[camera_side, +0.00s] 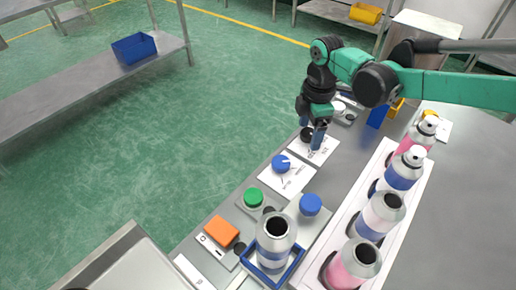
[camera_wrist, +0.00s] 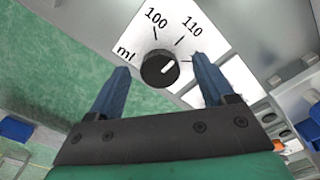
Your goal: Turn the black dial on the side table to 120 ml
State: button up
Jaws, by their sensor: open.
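The black dial (camera_wrist: 157,72) sits on a white scale card (camera_wrist: 135,40) marked "ml", "100" and "110" in the wrist view. My gripper (camera_wrist: 160,66) is open, with one blue finger on each side of the dial and visible gaps between. In the side view, my gripper (camera_side: 313,138) points down at the dial (camera_side: 306,134), and its card (camera_side: 322,150) is partly hidden by a finger.
A blue dial (camera_side: 281,163) on its own card is nearby. A green button (camera_side: 253,197), an orange block (camera_side: 221,232) and a blue-capped part (camera_side: 311,204) stand nearer the camera. Several cans stand in a white rack (camera_side: 398,217) to the right. Green floor lies left.

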aim_at(309, 133)
grip_shut()
jog(key=m, duration=0.4)
jog(key=shift+m, duration=2.9)
grip_release()
jog(key=shift+r, duration=2.85)
